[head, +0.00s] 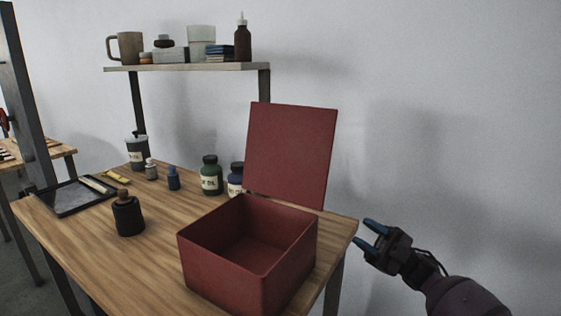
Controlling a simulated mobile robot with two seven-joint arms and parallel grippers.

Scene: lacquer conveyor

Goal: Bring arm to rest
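My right gripper (370,236) is at the right of the head view, off the right edge of the wooden table (88,236). Its two blue-tipped fingers are spread apart with nothing between them. It points left toward the table and touches nothing that I can see. The wall is behind it. My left gripper is not in view.
An open red box (243,280) with its lid (291,155) raised stands at the table's right front. A dark round pot (128,217), several bottles and a black tray (72,198) stand left of it. A loaded shelf (187,67) rises behind.

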